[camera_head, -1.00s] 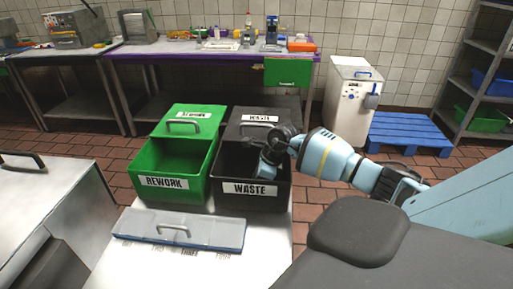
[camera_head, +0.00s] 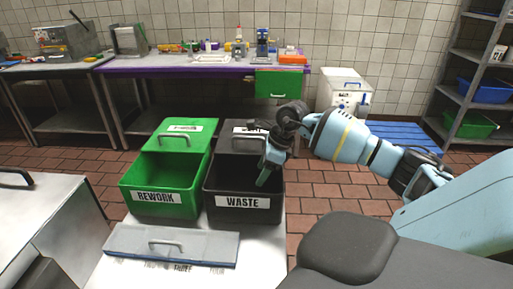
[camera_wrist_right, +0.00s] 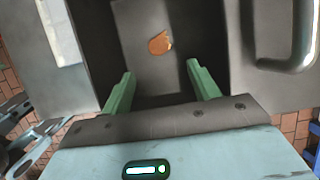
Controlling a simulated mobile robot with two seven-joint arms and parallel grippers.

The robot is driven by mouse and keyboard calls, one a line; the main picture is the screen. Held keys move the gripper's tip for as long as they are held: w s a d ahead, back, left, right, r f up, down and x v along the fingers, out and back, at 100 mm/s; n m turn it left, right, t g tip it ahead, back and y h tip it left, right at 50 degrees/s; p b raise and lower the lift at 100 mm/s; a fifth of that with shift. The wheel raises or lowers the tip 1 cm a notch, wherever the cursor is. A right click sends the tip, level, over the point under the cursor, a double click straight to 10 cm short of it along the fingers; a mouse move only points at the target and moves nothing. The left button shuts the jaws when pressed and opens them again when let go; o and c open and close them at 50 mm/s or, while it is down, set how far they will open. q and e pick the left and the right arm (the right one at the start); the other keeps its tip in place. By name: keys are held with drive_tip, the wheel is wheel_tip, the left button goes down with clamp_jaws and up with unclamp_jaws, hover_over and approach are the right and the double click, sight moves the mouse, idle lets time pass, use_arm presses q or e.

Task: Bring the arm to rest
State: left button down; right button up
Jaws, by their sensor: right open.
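My right gripper (camera_head: 263,178) is over the front part of the black WASTE bin (camera_head: 213,212). Its green fingers point down, and one shows in front of the bin's opening. In the right wrist view the gripper (camera_wrist_right: 160,70) is open with nothing between its fingers. Below it, an orange-brown piece (camera_wrist_right: 160,43) lies on a grey surface inside the dark bin. My left gripper is not in view.
The green REWORK bin (camera_head: 163,210) stands left of the WASTE bin, both with lids pushed back. A grey-blue lidded tray (camera_head: 200,246) lies in front. A steel cabinet (camera_head: 50,205) is at left, a purple-edged workbench (camera_head: 225,70) behind.

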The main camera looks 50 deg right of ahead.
drive_tip(key=shift+s+d+r, duration=0.15)
drive_tip(key=shift+s+r, duration=0.1)
drive_tip(key=shift+r, duration=0.4)
